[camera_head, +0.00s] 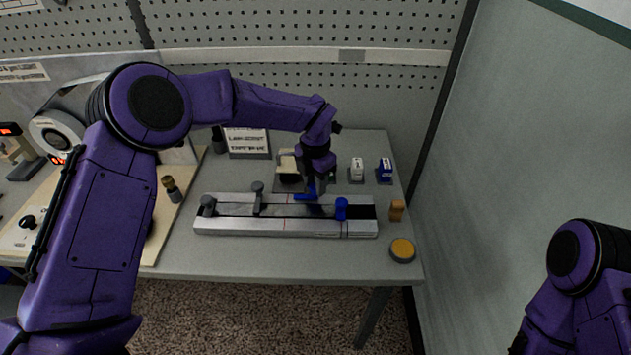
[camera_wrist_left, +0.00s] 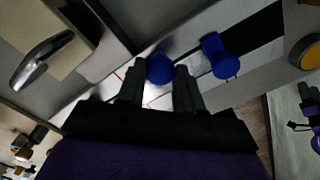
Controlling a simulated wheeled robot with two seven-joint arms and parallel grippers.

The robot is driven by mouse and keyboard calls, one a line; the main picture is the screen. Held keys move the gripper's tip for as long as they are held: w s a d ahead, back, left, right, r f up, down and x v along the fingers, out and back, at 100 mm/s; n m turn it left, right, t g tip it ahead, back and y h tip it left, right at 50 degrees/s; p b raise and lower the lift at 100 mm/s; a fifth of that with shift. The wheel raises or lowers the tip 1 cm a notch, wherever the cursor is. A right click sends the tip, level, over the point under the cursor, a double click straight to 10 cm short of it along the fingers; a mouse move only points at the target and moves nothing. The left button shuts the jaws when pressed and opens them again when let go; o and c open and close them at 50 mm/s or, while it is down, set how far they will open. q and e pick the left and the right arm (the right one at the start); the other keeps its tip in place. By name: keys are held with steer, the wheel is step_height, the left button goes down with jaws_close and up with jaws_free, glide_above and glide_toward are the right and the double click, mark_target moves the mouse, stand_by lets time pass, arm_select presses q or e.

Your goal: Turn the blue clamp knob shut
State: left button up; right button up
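A long metal rail fixture (camera_head: 250,228) lies on the grey table. A blue knob (camera_head: 305,196) sits on it, partly hidden beneath my left gripper (camera_head: 313,186). In the left wrist view a rounded blue knob top (camera_wrist_left: 159,68) shows between the two fingertips, one on each side. The fingers stand apart, and I cannot tell whether they touch it. A second blue part (camera_head: 341,208) stands upright on the rail to the right. It also shows in the left wrist view (camera_wrist_left: 220,56), beside the right finger.
Two grey posts, one at the left end (camera_head: 208,205) and one further right (camera_head: 258,198), stand on the rail. A yellow-topped round disc (camera_head: 402,250) and a small wooden block (camera_head: 397,210) lie to its right. Small blocks stand behind. The table front is clear.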

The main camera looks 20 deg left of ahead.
arm_select(q)
steer(key=n+b, duration=0.3)
steer(key=shift+f, duration=0.2)
steer(key=n+b, duration=0.4)
steer(key=n, duration=0.1)
steer(key=shift+n, duration=0.3)
steer(key=n+b, duration=0.4)
steer(key=n, duration=0.1)
steer(key=shift+b, duration=0.35)
steer(key=shift+r+n+b, duration=0.2)
steer(key=shift+n+b, duration=1.4)
steer(key=shift+n, duration=0.6)
steer(key=o, duration=1)
steer(key=shift+w, duration=0.1)
steer(key=shift+o, duration=0.2)
